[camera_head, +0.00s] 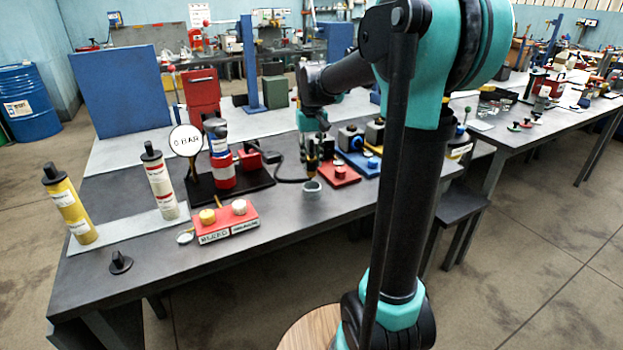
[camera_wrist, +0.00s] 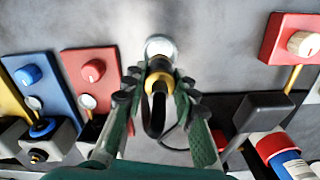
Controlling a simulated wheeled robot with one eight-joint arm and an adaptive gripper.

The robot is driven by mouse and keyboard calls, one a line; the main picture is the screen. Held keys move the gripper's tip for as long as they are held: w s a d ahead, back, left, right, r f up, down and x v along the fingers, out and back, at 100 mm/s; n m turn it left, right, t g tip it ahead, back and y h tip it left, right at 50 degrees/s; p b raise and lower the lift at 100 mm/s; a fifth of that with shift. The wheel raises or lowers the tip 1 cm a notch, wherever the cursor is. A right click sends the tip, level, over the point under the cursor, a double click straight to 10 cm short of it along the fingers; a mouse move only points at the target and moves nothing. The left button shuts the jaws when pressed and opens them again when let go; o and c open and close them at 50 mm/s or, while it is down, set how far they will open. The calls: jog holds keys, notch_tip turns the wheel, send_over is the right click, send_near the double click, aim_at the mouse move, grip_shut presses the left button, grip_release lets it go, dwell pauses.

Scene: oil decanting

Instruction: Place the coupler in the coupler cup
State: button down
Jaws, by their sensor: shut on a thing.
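My gripper (camera_head: 312,158) is over the dark bench, pointing down, with its green fingers (camera_wrist: 157,98) shut on the coupler. The coupler (camera_wrist: 158,80) is a dark fitting with a brass-coloured ring, and a black hose loops from it. The coupler cup (camera_head: 312,186) is a small grey round cup on the bench, just below the coupler in the head view. In the wrist view the cup (camera_wrist: 160,45) shows a pale rim, and the coupler's end overlaps its lower part. I cannot tell whether the tip is inside the rim or just above it.
A red block with a knob (camera_head: 340,174) stands close right of the cup, with a blue one (camera_head: 362,163) beyond. A red two-knob box (camera_head: 228,219) sits nearer the front. Bench in front of the cup is clear.

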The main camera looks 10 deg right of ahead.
aim_at(312, 177)
jog(key=shift+f, duration=3.35)
jog(key=shift+f, duration=0.1)
jog(key=c, duration=1.2)
grip_release()
notch_tip(312, 177, up, 12)
jog(key=shift+r, duration=0.15)
jog(key=shift+s, duration=0.1)
